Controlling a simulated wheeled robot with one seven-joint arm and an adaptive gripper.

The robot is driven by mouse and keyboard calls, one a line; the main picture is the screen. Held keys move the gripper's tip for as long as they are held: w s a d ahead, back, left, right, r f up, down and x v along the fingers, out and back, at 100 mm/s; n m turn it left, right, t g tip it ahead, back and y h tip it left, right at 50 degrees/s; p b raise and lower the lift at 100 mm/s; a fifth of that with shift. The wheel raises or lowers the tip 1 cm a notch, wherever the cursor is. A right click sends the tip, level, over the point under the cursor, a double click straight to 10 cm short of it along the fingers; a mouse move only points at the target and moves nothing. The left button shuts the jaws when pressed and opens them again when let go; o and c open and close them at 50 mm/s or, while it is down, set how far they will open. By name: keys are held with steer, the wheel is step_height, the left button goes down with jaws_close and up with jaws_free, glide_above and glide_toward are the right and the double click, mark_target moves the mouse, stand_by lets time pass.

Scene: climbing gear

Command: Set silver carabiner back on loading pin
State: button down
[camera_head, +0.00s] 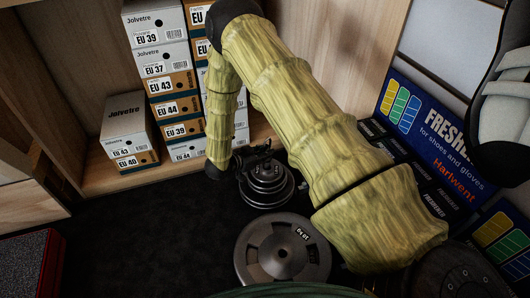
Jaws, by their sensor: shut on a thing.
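My gripper (257,157) is small and dark in the head view, at the end of my arm, just above a stack of dark weight plates (266,187). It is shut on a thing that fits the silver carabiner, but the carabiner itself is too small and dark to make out. The loading pin seems to stand in the middle of that stack. Its top is close to my gripper and hard to separate from it. I cannot tell whether the carabiner touches the pin.
A large grey plate (283,250) lies in front of the stack. Shoe boxes (160,60) stand behind, on a wooden shelf (105,178). Blue freshener boxes (435,135) are at the right, and a red-edged box (50,265) is at lower left. The dark floor (150,235) at left is clear.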

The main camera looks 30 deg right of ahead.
steer(key=shift+f, duration=0.25)
steer(key=c, duration=1.6)
jaws_free()
steer(key=p+v, duration=0.6)
steer(key=v, duration=0.5)
